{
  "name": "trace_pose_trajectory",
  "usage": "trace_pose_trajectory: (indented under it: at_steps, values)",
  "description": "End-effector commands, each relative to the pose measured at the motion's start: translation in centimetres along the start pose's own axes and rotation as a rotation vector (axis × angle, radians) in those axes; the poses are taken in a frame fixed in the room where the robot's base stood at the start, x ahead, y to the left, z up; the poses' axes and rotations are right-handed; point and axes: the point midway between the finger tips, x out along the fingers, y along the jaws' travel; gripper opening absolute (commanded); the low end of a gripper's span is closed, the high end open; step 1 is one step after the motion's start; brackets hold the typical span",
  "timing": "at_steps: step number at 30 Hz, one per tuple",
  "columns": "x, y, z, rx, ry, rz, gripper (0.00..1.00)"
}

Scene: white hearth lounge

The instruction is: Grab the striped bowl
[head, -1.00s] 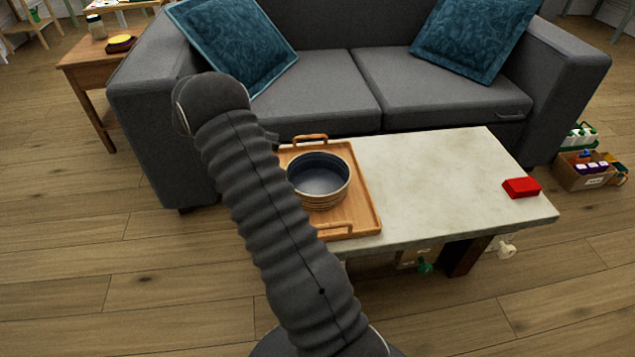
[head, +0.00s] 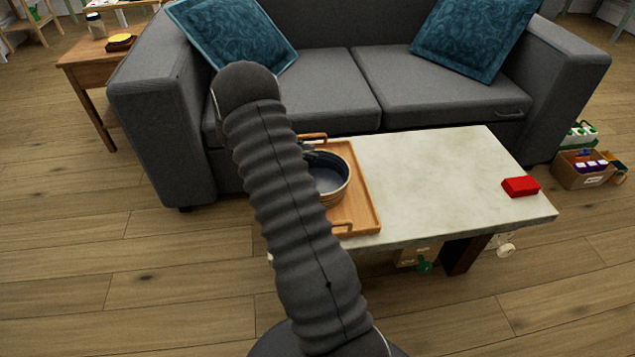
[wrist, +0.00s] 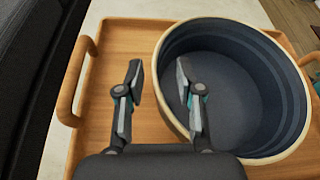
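The striped bowl (head: 331,179) stands upright on a wooden tray (head: 369,208) on the table, partly hidden behind my arm in the head view. It has a dark blue inside and a tan, banded outside. In the wrist view the bowl (wrist: 240,85) fills the right side. My gripper (wrist: 160,82) is open over its near-left rim. One finger shows to the left of the bowl wall, above the tray (wrist: 108,75), and the other shows over the inside of the bowl. I cannot tell whether either finger touches the wall.
The tray has raised handles, one (wrist: 75,85) left of my gripper. The pale stone table (head: 430,185) is clear on its right apart from a red block (head: 520,187). A grey sofa (head: 320,90) stands close behind the table.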

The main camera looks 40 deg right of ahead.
Motion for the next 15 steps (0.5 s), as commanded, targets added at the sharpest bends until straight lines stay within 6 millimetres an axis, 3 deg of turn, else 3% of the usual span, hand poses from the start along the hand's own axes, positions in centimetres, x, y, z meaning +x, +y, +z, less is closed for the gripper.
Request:
trace_pose_trajectory:
  at_steps: [4,11,15]
  values:
    - [1.9,0.0,0.1,0.001,0.0,-0.001,0.36]
    - [2.1,0.0,0.0,0.0,0.0,0.0,0.36]
    - [2.0,0.0,0.0,0.001,0.0,0.001,0.06]
